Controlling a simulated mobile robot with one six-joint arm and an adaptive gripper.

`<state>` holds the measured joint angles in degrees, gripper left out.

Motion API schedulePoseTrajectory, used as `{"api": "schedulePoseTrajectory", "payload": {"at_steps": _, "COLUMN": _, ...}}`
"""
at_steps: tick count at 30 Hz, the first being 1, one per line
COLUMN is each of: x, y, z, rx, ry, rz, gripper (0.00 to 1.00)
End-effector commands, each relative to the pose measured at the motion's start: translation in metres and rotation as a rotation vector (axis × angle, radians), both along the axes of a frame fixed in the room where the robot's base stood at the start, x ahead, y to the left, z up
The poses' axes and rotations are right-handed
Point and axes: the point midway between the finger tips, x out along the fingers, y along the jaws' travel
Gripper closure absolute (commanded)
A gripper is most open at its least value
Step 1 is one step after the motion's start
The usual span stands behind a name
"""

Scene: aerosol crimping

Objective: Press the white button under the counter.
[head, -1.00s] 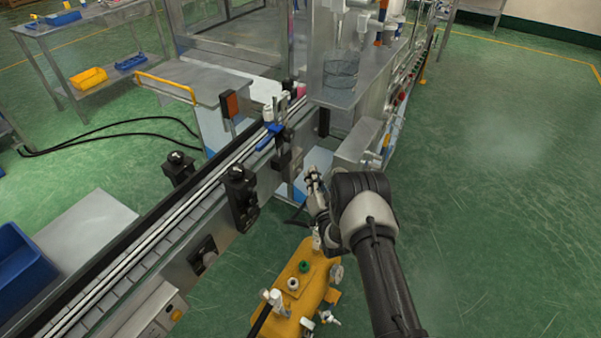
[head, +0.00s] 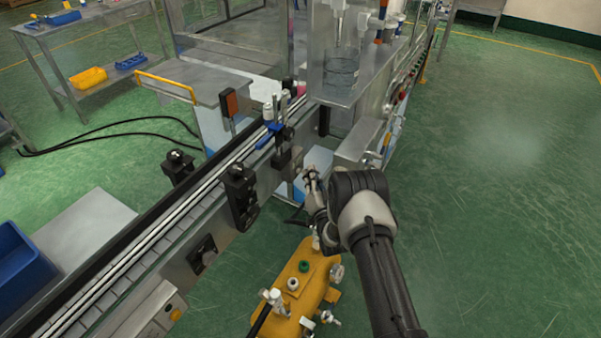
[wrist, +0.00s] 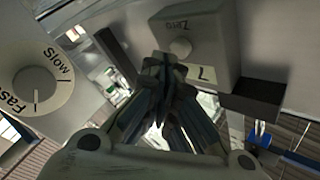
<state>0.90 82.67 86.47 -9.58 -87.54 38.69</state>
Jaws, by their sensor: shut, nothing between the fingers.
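In the wrist view, a pale round button (wrist: 180,47) sits on a grey box (wrist: 222,30), between the word "Zero" and a small window showing a digit that looks like 7. My gripper (wrist: 163,65) is shut and empty, its fingertips just beside the button in the picture. I cannot tell whether they touch it. In the head view, my gripper (head: 311,178) is close to the side of the conveyor, near the front of the machine. The button cannot be made out in the head view.
A dial marked "Slow" and "Fast" (wrist: 42,88) is at the left of the wrist view. The conveyor (head: 165,238) runs along my left. A yellow tank with fittings (head: 310,278) stands on the floor below my arm. Open green floor lies to the right.

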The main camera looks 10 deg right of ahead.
Motion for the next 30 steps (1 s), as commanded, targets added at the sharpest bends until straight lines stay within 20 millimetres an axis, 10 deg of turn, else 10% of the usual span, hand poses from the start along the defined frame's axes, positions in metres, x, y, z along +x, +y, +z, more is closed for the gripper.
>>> {"api": "schedulePoseTrajectory", "payload": {"at_steps": 30, "x": 0.0056, "y": 0.0074, "z": 0.0004, "rx": 0.000, "ry": -0.001, "rz": 0.000, "gripper": 1.00}}
